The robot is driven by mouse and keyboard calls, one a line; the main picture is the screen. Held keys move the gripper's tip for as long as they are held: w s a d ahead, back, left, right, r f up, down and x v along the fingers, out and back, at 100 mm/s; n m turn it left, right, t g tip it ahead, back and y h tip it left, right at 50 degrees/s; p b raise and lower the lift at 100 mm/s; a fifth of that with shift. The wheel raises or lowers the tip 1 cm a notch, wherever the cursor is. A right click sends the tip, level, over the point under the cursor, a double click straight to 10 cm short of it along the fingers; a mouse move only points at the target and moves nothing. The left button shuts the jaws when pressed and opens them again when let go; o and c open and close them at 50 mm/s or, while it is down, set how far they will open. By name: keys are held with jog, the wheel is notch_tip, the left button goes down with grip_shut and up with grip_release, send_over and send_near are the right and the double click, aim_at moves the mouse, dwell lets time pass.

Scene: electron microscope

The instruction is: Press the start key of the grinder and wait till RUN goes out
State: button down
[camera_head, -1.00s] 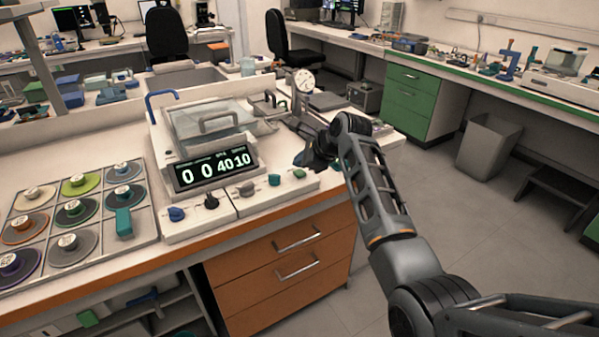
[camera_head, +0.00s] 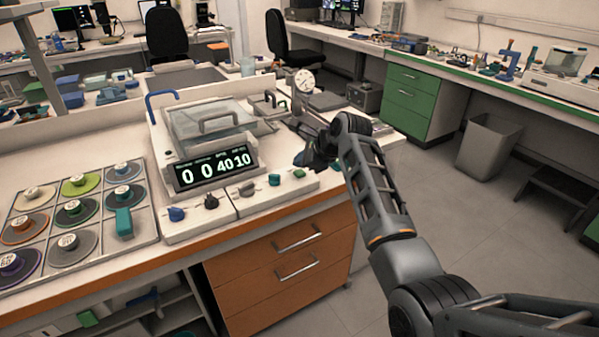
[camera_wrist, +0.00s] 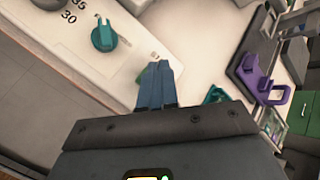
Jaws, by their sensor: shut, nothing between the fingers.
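The grinder (camera_head: 180,160) stands on the bench with a clear lid. Its display (camera_head: 215,168) reads 0, 0, 40 and 10; I cannot make out a RUN sign. The green start key (camera_head: 299,174) is at the right end of the front panel, right of a teal knob (camera_head: 274,180). My gripper (camera_head: 306,162) is just above and behind the key. In the wrist view my gripper (camera_wrist: 158,68) is shut and empty, its blue-grey fingers partly covering the green key (camera_wrist: 144,77). I cannot tell whether they touch it. The teal knob (camera_wrist: 104,36) shows up-left.
A rack of coloured discs (camera_head: 72,210) lies left of the grinder. A dial gauge (camera_head: 304,81) stands behind my gripper. A purple bracket (camera_wrist: 260,82) and a teal part (camera_wrist: 215,95) lie right of the fingers in the wrist view.

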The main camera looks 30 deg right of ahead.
jog(key=shift+f, duration=0.2)
jog(key=shift+f, duration=0.25)
